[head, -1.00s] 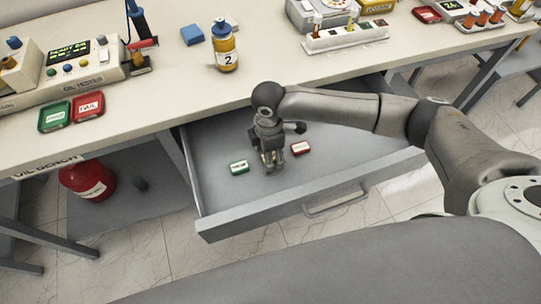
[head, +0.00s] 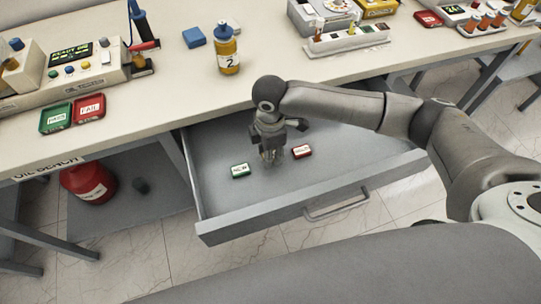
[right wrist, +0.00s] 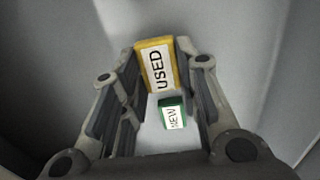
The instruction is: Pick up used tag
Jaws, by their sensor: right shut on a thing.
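The yellow used tag (right wrist: 156,65), with a white label reading USED, stands between the fingertips of my right gripper (right wrist: 158,70) in the right wrist view. The fingers are shut on it from both sides. In the head view my right gripper (head: 271,153) points down into the open drawer (head: 325,185), and the used tag is hidden or too small to make out there. A green tag marked NEW (right wrist: 172,114) lies on the drawer floor beyond the fingers; it also shows in the head view (head: 240,170). My left gripper is not in view.
A red tag (head: 302,152) lies in the drawer right of the gripper. The bench (head: 180,80) above holds a yellow bottle (head: 228,55), green (head: 56,118) and red (head: 89,108) trays, and a tube rack (head: 347,38). The drawer front has free floor inside it.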

